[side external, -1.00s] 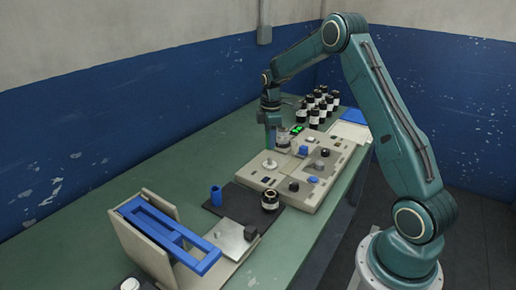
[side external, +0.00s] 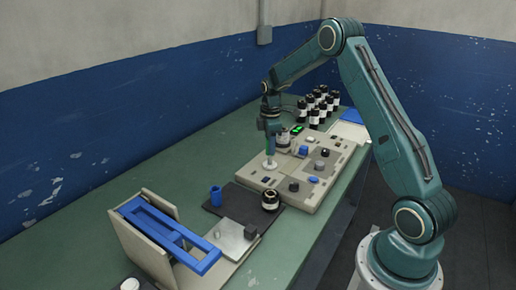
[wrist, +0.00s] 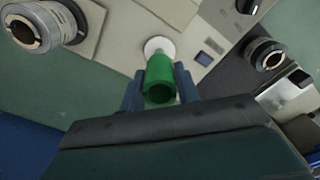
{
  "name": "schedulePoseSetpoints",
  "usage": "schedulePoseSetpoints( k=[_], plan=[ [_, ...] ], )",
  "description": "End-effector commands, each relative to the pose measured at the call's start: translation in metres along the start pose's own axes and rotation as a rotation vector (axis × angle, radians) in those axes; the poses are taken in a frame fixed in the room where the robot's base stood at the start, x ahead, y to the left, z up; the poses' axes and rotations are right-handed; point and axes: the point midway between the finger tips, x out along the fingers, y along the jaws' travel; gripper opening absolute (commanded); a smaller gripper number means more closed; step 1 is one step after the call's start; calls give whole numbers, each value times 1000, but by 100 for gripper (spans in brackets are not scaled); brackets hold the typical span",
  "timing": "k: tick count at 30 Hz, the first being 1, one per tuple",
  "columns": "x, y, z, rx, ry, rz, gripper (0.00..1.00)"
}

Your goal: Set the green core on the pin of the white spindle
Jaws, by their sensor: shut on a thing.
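The green core (wrist: 160,80) is an open tube between the two fingers of my gripper (wrist: 160,90) in the wrist view. My gripper is shut on it. The white spindle (wrist: 158,45) shows as a pale round disc just past the far end of the core; its pin is hidden. In the side view my gripper (side external: 270,150) is right above the white spindle (side external: 269,166) on the beige machine panel (side external: 318,195). I cannot tell whether the core touches the pin.
A blue tube (side external: 216,196) and a black-and-white roll (side external: 270,200) stand on a dark mat left of the panel. Several black rolls (side external: 315,117) stand at the back. A blue frame (side external: 170,235) stands at the front left. The green table (side external: 150,180) is clear along the wall.

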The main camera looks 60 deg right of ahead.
Motion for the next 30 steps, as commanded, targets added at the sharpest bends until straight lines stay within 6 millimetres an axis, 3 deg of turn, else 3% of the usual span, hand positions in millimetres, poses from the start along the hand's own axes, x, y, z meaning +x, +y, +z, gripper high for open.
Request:
schedulePoseSetpoints(
  k=[30],
  plan=[
    [8,0,0,0,0,0,10]
  ],
)
